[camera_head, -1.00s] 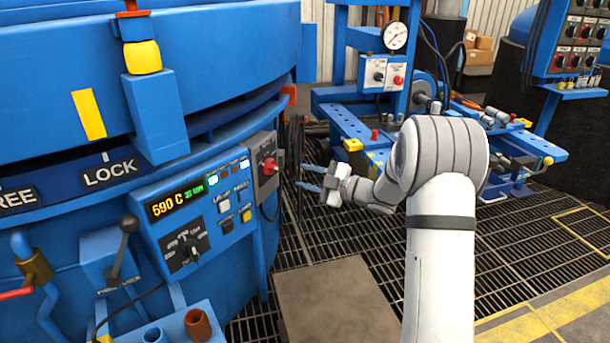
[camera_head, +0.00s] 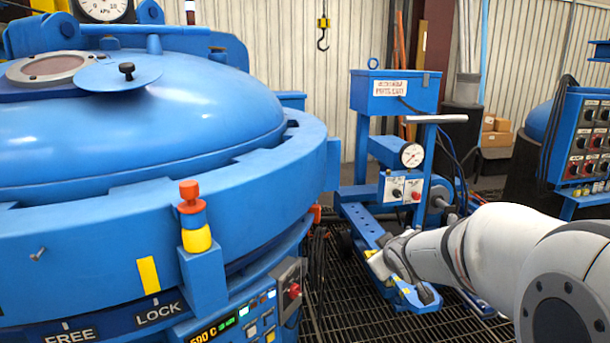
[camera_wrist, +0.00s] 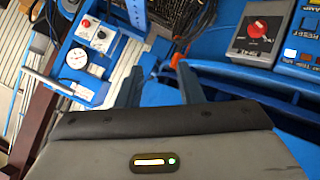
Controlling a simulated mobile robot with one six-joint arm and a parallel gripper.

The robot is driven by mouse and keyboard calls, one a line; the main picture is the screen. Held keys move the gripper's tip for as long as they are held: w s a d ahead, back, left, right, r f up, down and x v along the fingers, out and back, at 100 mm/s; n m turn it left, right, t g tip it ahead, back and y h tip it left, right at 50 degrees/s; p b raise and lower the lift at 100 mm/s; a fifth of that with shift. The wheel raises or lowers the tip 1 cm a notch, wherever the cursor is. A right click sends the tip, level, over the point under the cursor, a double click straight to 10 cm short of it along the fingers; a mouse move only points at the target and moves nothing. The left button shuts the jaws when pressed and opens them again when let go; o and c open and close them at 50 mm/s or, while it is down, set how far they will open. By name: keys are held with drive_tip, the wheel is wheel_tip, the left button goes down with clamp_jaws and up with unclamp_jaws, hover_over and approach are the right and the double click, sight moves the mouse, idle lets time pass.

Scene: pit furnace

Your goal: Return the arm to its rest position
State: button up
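My arm comes in from the lower right of the head view, and its wrist end (camera_head: 385,262) overlaps the blue cart. My gripper (camera_wrist: 158,84) shows in the wrist view with its two dark fingers apart and nothing between them. The fingertips are hard to make out in the head view. In the wrist view, the gripper points towards the gap between the cart's gauge panel and the furnace's control boxes. I see no contact between the fingers and anything.
The blue furnace (camera_head: 130,215) with its domed lid fills the left. The blue cart (camera_head: 395,92) with a gauge (camera_head: 411,155) stands behind my wrist. A control cabinet (camera_head: 580,140) is at the right, and a crane hook (camera_head: 322,38) hangs at the back. Dark grating (camera_head: 345,310) covers the floor.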

drive_tip(key=s+a+r+m+g+p, duration=0.1)
drive_tip(key=s+r+m+g+p, duration=0.1)
drive_tip(key=s, duration=0.7)
drive_tip(key=s+a+r+m+g+p, duration=0.1)
drive_tip(key=s+r+m+g+p, duration=0.1)
drive_tip(key=s+p, duration=0.4)
drive_tip(key=s+a+r+m+g+p, duration=0.1)
drive_tip(key=s+r+g+p, duration=0.3)
drive_tip(key=s, duration=0.9)
drive_tip(key=shift+a+r+m+g+y+p, duration=0.2)
drive_tip(key=shift+r+m+g+y+p, duration=0.15)
drive_tip(key=shift+r+m, duration=0.4)
drive_tip(key=shift+f, duration=0.1)
